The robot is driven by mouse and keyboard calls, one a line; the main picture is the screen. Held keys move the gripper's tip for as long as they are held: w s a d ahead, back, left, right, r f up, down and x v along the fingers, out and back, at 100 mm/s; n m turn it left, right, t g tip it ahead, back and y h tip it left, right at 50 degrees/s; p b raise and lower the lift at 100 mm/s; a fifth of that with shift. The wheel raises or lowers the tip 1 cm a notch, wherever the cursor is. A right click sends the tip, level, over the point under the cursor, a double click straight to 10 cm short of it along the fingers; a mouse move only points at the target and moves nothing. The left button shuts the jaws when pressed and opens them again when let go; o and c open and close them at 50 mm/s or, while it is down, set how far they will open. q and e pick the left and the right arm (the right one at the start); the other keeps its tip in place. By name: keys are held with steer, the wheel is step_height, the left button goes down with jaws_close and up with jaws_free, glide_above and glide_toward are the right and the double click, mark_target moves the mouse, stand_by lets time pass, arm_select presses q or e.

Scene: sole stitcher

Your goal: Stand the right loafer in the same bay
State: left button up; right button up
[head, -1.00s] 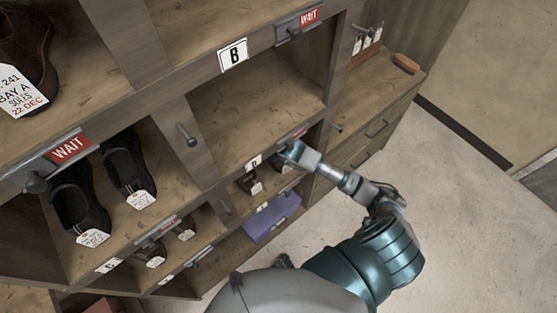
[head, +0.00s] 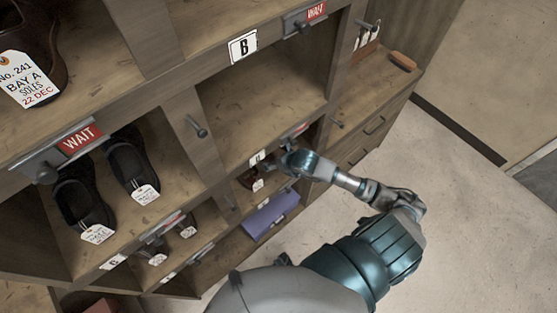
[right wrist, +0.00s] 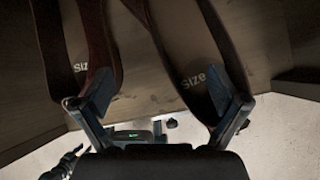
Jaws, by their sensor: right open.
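A pair of brown shoes stands side by side in a low bay of the rack. In the head view one shoe (head: 246,178) with a white tag shows, and the gripper hides most of the other. In the right wrist view I look onto the left shoe (right wrist: 72,45) and the right shoe (right wrist: 195,65), both with "size" printed inside. My right gripper (head: 288,158) is at the mouth of this bay. Its open fingers (right wrist: 158,90) are spread, one over each shoe's near part; I cannot tell whether they touch. My left gripper is out of view.
The bay marked B (head: 260,105) above is empty. Black shoes (head: 82,205) with tags stand in a bay at left. A purple box (head: 270,213) lies below the brown shoes. A brush (head: 402,61) lies on the right counter. Knobs and rails edge the bays.

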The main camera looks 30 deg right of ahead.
steer(key=shift+r, duration=0.1)
steer(key=shift+s+d, duration=0.1)
steer(key=shift+d, duration=0.3)
steer(key=shift+s+d+r, duration=0.2)
steer(key=shift+d+r, duration=0.05)
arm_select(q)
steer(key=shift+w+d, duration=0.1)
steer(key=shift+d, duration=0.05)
arm_select(e)
steer(key=a+v, duration=0.1)
steer(key=v, duration=0.6)
steer(key=shift+w+a, duration=0.15)
steer(key=shift+a, duration=0.1)
steer(key=shift+r, duration=0.15)
